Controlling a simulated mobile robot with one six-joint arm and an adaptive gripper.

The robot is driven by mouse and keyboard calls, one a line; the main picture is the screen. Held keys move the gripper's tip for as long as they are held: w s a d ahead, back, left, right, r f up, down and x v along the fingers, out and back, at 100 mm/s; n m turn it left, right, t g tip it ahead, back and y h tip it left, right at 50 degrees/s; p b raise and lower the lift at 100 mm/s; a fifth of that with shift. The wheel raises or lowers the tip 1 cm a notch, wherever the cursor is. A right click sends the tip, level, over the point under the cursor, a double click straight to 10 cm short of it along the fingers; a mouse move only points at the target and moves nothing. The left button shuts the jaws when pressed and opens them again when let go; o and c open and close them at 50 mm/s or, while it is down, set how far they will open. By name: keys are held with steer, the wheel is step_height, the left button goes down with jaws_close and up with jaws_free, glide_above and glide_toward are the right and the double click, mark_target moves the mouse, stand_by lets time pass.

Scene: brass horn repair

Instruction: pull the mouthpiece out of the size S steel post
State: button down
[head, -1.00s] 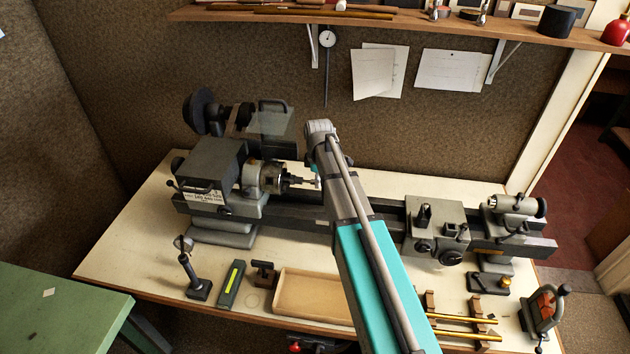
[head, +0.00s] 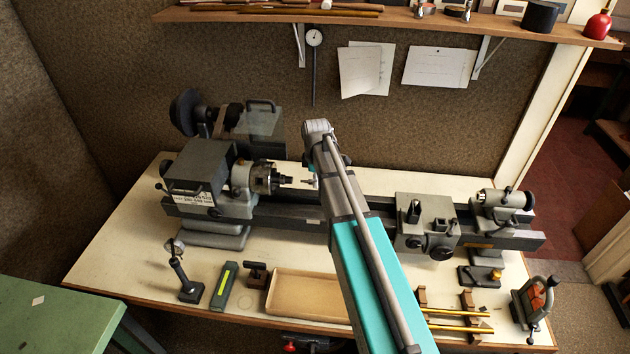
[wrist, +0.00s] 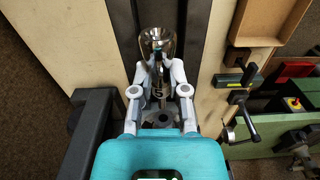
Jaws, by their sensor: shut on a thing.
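The silver mouthpiece (wrist: 157,40) sits between the fingertips of my gripper (wrist: 160,72) in the wrist view, its bright cup pointing away from the gripper body. My gripper is shut on it. In the head view the mouthpiece (head: 309,182) shows small beside my arm, to the right of the lathe chuck (head: 264,178). The steel post (head: 285,180) sticks out of the chuck toward the mouthpiece. A narrow gap seems to lie between the post and the mouthpiece's thin end.
The lathe headstock (head: 200,170) stands left of the chuck. The carriage (head: 427,222) and tailstock (head: 503,203) stand on the bed to the right. A shallow tray (head: 305,272) and small tools lie in front. The bed between chuck and carriage is mostly clear.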

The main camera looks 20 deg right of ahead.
steer(key=s+a+r+p, duration=0.2)
steer(key=s+r+p, duration=0.2)
steer(key=r+p, duration=0.1)
steer(key=shift+s, duration=0.35)
stand_by(0.8)
